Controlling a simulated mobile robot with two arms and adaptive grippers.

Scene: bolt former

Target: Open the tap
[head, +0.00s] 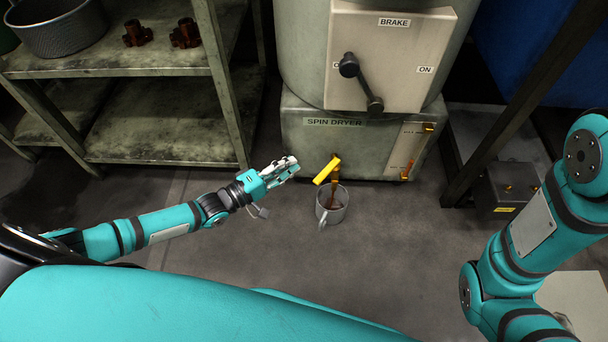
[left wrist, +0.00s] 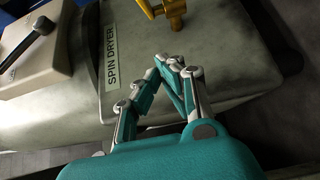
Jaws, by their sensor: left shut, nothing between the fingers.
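The tap has a yellow handle (head: 327,170) and a brass body, low on the front of the spin dryer (head: 300,130). A metal mug (head: 333,205) stands on the floor below the spout, with some brown in it. My left gripper (head: 292,163) is shut and empty, to the left of the yellow handle and apart from it. In the left wrist view the closed fingers (left wrist: 178,66) show in the middle, and the tap (left wrist: 168,10) is at the top edge, beyond the fingertips. My right arm shows at the right of the head view, but its gripper is out of view.
A metal shelf (head: 160,140) with a round pan (head: 58,25) and two rusty fittings stands at the left. A brake panel (head: 400,50) with a black lever is above the tap. A dark box (head: 510,188) stands at the right. The floor between is mostly clear.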

